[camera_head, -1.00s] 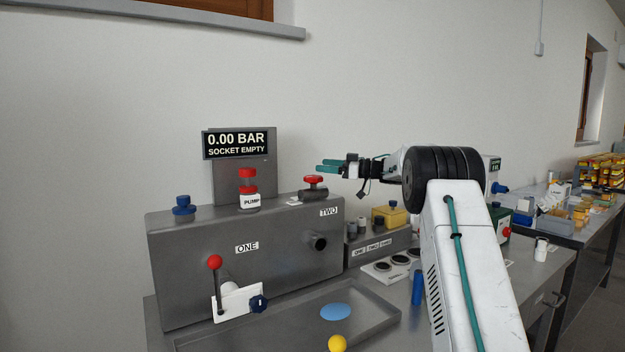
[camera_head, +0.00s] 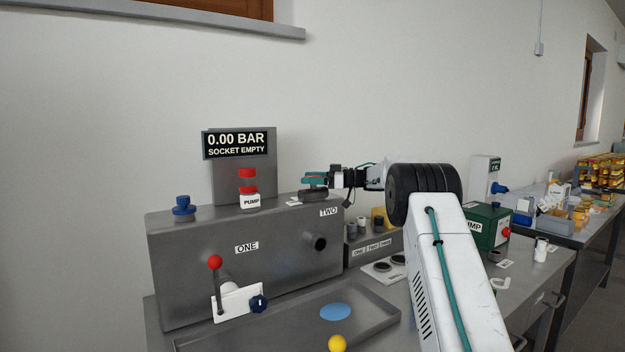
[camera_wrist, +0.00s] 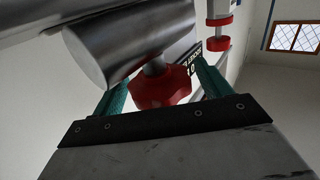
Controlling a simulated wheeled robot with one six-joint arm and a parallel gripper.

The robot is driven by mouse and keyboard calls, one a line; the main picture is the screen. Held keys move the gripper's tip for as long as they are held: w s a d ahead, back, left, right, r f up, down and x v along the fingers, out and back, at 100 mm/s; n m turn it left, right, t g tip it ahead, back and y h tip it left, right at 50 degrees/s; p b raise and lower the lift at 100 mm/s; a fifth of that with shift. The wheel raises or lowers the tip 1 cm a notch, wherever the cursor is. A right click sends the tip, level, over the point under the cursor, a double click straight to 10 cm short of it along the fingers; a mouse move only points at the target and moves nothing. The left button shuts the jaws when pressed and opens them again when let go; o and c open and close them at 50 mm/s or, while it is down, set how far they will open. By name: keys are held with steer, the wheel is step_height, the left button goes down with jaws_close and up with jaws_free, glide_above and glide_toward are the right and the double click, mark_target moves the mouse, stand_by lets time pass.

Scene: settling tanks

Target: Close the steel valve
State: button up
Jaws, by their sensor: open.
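The steel valve (camera_head: 312,195) lies on top of the grey tank housing near the sign TWO. Its grey body shows in the head view, and its red handwheel is hidden there behind my gripper (camera_head: 315,180). In the wrist view the steel valve body (camera_wrist: 130,45) is a large cylinder, with the red handwheel (camera_wrist: 160,89) on a short stem. The two teal fingers are open, one on each side of the red handwheel. I cannot tell whether they touch it.
A red and white pump button (camera_head: 249,190) and a blue valve (camera_head: 183,207) stand on the housing (camera_head: 190,260). A display (camera_head: 236,145) behind reads 0.00 BAR, SOCKET EMPTY. A red-knobbed lever (camera_head: 215,263) is on the front. A green box (camera_head: 485,225) stands right.

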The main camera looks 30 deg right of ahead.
steer(key=c, duration=1)
steer(key=shift+t, duration=0.3)
steer(key=m+t+h, duration=0.3)
steer(key=m+h, duration=0.1)
steer(key=shift+t+h, duration=0.3)
steer(key=m+t+h, duration=0.1)
steer(key=m+h, duration=0.1)
steer(key=h, duration=0.2)
steer(key=m+t+h, duration=0.2)
steer(key=m+h, duration=0.1)
steer(key=h, duration=0.1)
steer(key=shift+m, duration=0.3)
steer(key=m+h, duration=0.2)
steer(key=h, duration=0.2)
steer(key=m+g+h, duration=0.1)
steer(key=m+h, duration=0.2)
steer(key=h, duration=0.1)
steer(key=shift+w+d+h, duration=0.1)
steer(key=shift+h, duration=0.2)
steer(key=shift+d+m+g+h, duration=0.1)
steer(key=shift+m+g+h, duration=1)
steer(key=shift+m+h, duration=0.55)
steer(key=shift+r+h, duration=0.2)
steer(key=shift+h, duration=0.15)
